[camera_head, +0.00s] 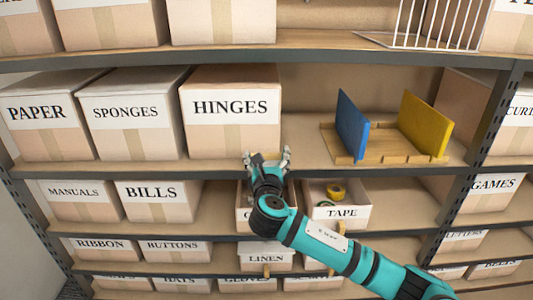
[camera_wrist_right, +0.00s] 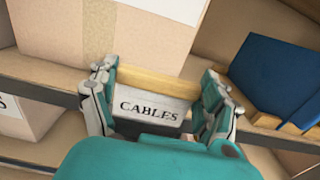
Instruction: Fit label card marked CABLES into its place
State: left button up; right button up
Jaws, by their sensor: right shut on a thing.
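The label card marked CABLES (camera_wrist_right: 152,108) shows in the right wrist view, a pale plate with a wooden strip along its top edge. My right gripper (camera_wrist_right: 156,97) is shut on the card, one finger at each end. In the head view my right gripper (camera_head: 267,162) is in front of the shelf edge below the HINGES box, and the card is mostly hidden there. Below it is an open bin (camera_head: 244,212) whose front is largely covered by my arm; only a first letter shows. My left gripper is not in view.
The HINGES box (camera_head: 232,108) stands just above the gripper. A wooden rack with a blue divider (camera_head: 352,125) and a yellow divider (camera_head: 425,123) is to the right. An open TAPE bin (camera_head: 338,213) holds a yellow roll. The shelf (camera_head: 303,150) between box and rack is bare.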

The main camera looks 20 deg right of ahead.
jog(key=shift+w+f, duration=0.1)
jog(key=shift+f, duration=0.1)
dwell(0.3)
jog(key=shift+f+p, duration=0.1)
jog(key=shift+p, duration=0.5)
dwell(0.6)
jog(key=shift+f+b, duration=0.45)
jog(key=shift+f, duration=0.75)
dwell(0.7)
jog(key=shift+f, duration=0.65)
dwell(0.7)
